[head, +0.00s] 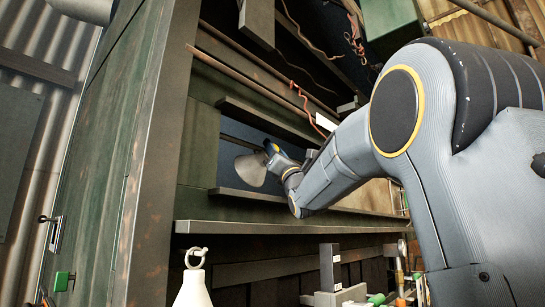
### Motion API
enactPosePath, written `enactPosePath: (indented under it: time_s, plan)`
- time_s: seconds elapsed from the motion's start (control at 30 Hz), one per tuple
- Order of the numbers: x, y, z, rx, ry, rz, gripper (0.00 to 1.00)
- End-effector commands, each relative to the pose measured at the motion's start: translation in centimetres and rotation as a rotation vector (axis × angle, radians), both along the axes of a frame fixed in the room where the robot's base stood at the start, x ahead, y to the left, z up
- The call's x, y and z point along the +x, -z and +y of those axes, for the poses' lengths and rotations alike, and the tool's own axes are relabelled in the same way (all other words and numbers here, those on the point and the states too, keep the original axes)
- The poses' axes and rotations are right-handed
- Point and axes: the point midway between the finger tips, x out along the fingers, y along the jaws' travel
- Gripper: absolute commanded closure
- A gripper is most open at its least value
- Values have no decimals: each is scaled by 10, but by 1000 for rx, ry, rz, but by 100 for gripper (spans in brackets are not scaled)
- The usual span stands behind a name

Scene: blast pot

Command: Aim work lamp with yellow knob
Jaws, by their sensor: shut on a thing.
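The work lamp (249,170) shows as a pale beige cone-shaped shade in a dark blue recess of the green wooden structure. Its wide end faces down and left. My arm reaches in from the right, and my gripper (271,150) is at the upper right of the shade. My gripper is shut on the lamp. A small patch of yellow shows there, but I cannot tell whether it is the knob. The fingertips and the exact part held are too small and covered to make out.
A ledge (290,228) runs below the recess, and a rail (264,120) crosses above it. A white bell-shaped object with a ring (194,285) stands in front at the bottom. Bottles and tools (400,285) crowd the lower right. Red cord (303,98) hangs above.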

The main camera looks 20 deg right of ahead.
Motion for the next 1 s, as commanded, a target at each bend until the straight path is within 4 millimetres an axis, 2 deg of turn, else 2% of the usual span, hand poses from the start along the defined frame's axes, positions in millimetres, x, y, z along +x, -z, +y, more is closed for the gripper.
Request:
enactPosePath:
  time_s: [0.3,0.33,0.37,0.77,1.0]
  plan:
    - [-1,-2,0,1,-2,-6,100]
    - [-1,-2,0,1,-2,-6,73]
    - [-1,-2,0,1,-2,-6,69]
    - [-5,5,-1,1,-1,-2,69]
    - [-34,36,-5,0,1,-3,69]
